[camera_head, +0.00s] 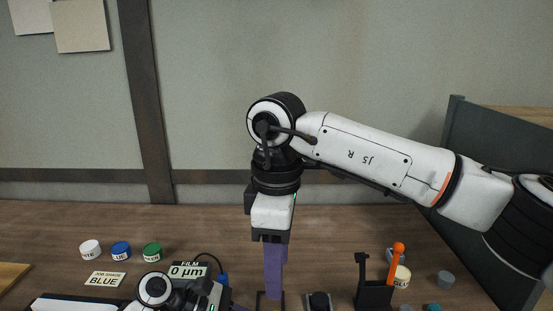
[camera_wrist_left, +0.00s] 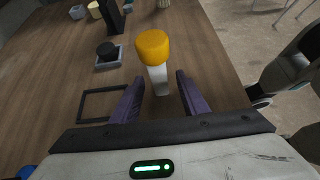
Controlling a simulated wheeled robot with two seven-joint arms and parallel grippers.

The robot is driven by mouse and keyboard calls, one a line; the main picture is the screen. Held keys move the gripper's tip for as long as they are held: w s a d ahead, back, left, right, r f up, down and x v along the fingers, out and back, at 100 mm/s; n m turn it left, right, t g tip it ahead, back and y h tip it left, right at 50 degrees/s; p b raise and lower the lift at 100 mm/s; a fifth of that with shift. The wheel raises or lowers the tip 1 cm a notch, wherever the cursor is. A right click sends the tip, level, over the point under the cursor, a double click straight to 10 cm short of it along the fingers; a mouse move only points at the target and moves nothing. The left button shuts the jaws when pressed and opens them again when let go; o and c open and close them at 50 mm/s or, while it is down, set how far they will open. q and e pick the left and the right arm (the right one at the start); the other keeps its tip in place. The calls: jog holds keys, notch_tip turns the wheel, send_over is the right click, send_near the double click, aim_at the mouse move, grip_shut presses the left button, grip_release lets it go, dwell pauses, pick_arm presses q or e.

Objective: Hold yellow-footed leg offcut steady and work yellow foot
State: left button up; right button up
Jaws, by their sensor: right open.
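The yellow foot (camera_wrist_left: 153,46) sits on top of a pale leg offcut (camera_wrist_left: 158,80) in the left wrist view. The offcut is between the purple fingers of my left gripper (camera_wrist_left: 162,88), with a gap visible on each side. In the head view my left gripper is only partly in frame at the bottom edge, and neither foot nor offcut shows there. My right gripper (camera_head: 275,292) is open and points straight down over the table's front. Its purple fingers overlap from this angle, and I see nothing between them.
White, blue (camera_head: 121,251) and green jars stand at left by a BLUE job card (camera_head: 104,279). A film gauge reads 0 µm (camera_head: 188,270). A black holder (camera_head: 374,293), an orange-tipped tool (camera_head: 398,249) and a glue jar (camera_head: 402,275) are at right. A dark square frame (camera_wrist_left: 82,107) lies left of the offcut.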

pick_arm(q)
jog(key=v, duration=1.2)
jog(key=shift+s, duration=0.1)
